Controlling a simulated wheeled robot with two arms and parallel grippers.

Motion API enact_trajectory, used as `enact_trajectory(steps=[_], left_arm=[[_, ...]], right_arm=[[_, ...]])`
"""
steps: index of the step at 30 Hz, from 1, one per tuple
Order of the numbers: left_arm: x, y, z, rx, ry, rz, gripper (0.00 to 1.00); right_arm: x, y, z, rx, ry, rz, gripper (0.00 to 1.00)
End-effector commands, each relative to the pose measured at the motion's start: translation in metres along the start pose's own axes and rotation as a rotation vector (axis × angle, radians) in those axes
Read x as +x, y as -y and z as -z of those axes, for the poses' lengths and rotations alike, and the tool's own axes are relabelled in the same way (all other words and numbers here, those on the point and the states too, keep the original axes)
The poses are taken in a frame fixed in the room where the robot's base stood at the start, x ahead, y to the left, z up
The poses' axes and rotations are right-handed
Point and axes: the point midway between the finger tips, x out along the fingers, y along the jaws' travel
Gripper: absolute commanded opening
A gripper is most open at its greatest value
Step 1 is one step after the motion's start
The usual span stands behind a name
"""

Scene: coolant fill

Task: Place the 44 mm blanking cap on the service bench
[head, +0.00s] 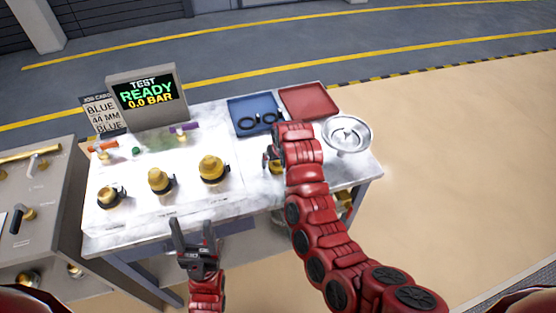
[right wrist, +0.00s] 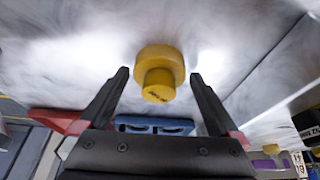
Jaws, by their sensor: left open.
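A yellow stepped cap (right wrist: 160,75) stands on the pale bench top between and just beyond the fingertips of my right gripper (right wrist: 160,76). A gap shows on each side of it, and the small lettering on it is unreadable. In the head view the cap (head: 277,168) is mostly hidden by my right gripper (head: 269,160) and arm. My right gripper is open. My left gripper (head: 194,226) is open and empty in front of the bench's near edge. The service bench (head: 240,193) has a white, smudged top.
Three brass and yellow fittings (head: 160,180) stand on the bench's left half. Behind them are a test display (head: 147,95) reading READY and a job card (head: 102,115) reading BLUE, 44 MM, BLUE. A blue tray (head: 250,103) with black rings, a red tray (head: 310,100) and a metal bowl (head: 347,134) stand right.

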Motion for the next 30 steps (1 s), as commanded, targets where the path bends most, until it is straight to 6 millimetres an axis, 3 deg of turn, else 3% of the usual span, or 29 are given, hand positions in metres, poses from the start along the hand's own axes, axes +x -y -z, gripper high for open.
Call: enact_trajectory(steps=[7,14,21,25,30], left_arm=[[0.001,0.0,0.0,0.0,0.0,0.0,0.61],[-0.004,0.0,-0.001,0.0,0.0,0.0,0.61],[-0.017,-0.001,-0.003,0.0,0.0,0.0,0.61],[0.0,0.0,0.0,0.0,-0.001,0.0,0.61],[0.012,0.001,0.002,0.0,0.0,0.0,0.61]], right_arm=[[-0.001,0.0,0.001,0.0,0.0,0.0,1.0],[-0.017,0.0,0.002,0.0,-0.003,-0.001,1.0],[-0.062,0.001,0.002,-0.001,-0.006,0.001,1.0],[-0.101,0.001,0.004,0.002,-0.005,0.003,1.0],[-0.117,0.001,0.002,0.0,0.001,0.001,1.0]])
